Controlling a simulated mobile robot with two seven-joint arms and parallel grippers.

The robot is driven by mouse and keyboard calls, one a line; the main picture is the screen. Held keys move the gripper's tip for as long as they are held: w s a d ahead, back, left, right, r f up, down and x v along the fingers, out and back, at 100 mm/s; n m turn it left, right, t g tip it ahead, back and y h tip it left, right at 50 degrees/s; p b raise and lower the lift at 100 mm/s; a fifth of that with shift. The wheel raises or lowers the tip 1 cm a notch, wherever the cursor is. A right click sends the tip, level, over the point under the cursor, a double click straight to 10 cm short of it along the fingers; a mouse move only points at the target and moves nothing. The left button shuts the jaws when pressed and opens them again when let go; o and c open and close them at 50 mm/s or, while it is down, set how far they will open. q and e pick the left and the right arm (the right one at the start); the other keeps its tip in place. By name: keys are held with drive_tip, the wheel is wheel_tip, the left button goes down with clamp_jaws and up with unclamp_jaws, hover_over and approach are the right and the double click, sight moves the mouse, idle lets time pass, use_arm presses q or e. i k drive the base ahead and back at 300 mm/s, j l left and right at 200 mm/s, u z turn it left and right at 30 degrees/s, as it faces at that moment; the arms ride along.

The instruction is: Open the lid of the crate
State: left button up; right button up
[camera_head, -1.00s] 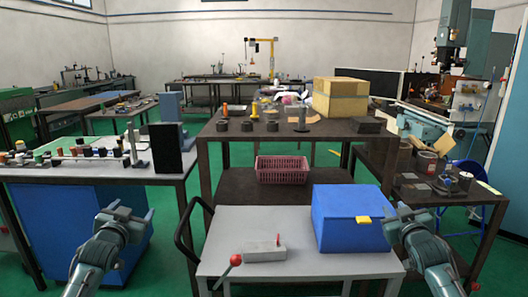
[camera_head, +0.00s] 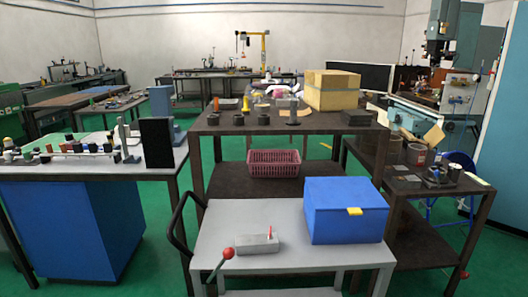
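The blue crate (camera_head: 345,215) stands on the right part of the grey cart top. Its blue lid (camera_head: 345,191) is shut flat on it. A yellow latch tab (camera_head: 355,211) sits on the front edge of the lid. Neither of my grippers shows in the head view now, so nothing is seen touching the crate.
A grey block with a small red-tipped lever (camera_head: 258,243) lies on the cart top (camera_head: 217,227), left of the crate. A red-knobbed lever (camera_head: 228,254) rises at its front edge. A dark workbench (camera_head: 330,121) stands behind, with a pink basket (camera_head: 274,163) below.

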sight(352, 195)
drive_tip(key=i+l+z, duration=0.15)
drive_tip(key=l, duration=0.25)
drive_tip(key=l+z, duration=0.1)
drive_tip(key=l, duration=0.25)
drive_tip(key=i+l+z, duration=0.15)
drive_tip(key=l, duration=0.25)
drive_tip(key=i+l+z, duration=0.15)
drive_tip(key=l, duration=0.2)
